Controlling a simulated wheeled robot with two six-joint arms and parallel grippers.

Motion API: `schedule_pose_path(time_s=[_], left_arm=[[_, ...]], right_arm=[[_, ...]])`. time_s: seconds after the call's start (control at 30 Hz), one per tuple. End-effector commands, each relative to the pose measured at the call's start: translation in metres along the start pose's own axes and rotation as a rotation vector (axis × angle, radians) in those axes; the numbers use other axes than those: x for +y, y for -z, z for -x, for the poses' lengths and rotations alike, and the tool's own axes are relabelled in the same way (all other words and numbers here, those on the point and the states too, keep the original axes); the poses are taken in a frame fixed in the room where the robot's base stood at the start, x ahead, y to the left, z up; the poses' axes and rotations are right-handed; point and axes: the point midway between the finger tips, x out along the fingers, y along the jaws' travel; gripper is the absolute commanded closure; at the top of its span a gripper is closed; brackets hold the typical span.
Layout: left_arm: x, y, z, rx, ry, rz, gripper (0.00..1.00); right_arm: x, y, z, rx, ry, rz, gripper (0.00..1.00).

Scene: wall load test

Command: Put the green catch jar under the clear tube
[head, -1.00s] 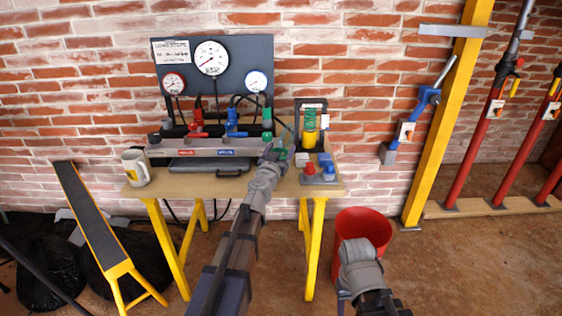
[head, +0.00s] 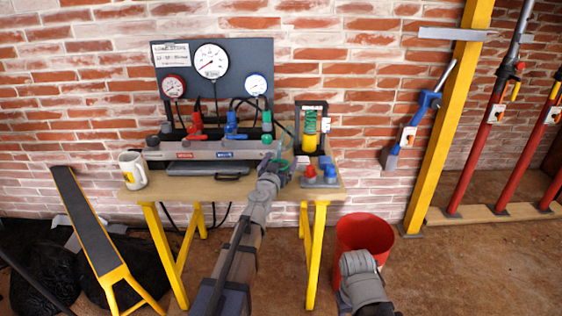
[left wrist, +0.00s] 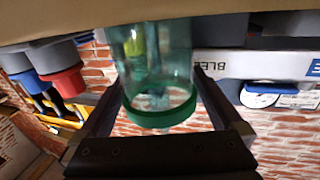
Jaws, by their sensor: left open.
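The green catch jar (left wrist: 160,112) is translucent with a darker green rim. It stands out between the two fingers of my left gripper (left wrist: 160,82) in the left wrist view, which looks upside down. The fingers are open, one on each side of the jar; I cannot tell whether either touches it. In the head view my left gripper (head: 277,168) is at the bench's front, right of the long grey block, and mostly hides the jar. I cannot make out the clear tube for certain.
The wooden bench top (head: 215,187) carries a grey block (head: 205,150) with valves, a mug (head: 133,170), a spring stand (head: 310,128) and a grey tray (head: 320,182) with red and blue pieces. A red bucket (head: 348,235) stands on the floor to the right.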

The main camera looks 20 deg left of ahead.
Motion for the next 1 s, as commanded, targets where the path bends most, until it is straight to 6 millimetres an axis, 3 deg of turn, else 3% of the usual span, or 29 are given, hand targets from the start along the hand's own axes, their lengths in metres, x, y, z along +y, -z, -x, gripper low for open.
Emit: schedule_pose_path(time_s=[0.3,0.47,0.9,1.0], left_arm=[[0.0,0.006,0.0,0.0,0.0,0.0,0.0],[0.0,0.004,0.022,0.0,0.0,0.0,0.0],[0.0,0.004,0.108,0.0,0.0,0.0,0.0],[0.0,0.004,0.118,0.0,0.0,0.0,0.0]], right_arm=[[0.0,0.0,0.006,0.0,0.001,0.0,0.5],[0.0,0.0,0.004,0.0,0.001,0.0,0.5],[0.0,0.0,0.004,0.0,0.001,0.0,0.5],[0.0,0.0,0.004,0.0,0.001,0.0,0.5]])
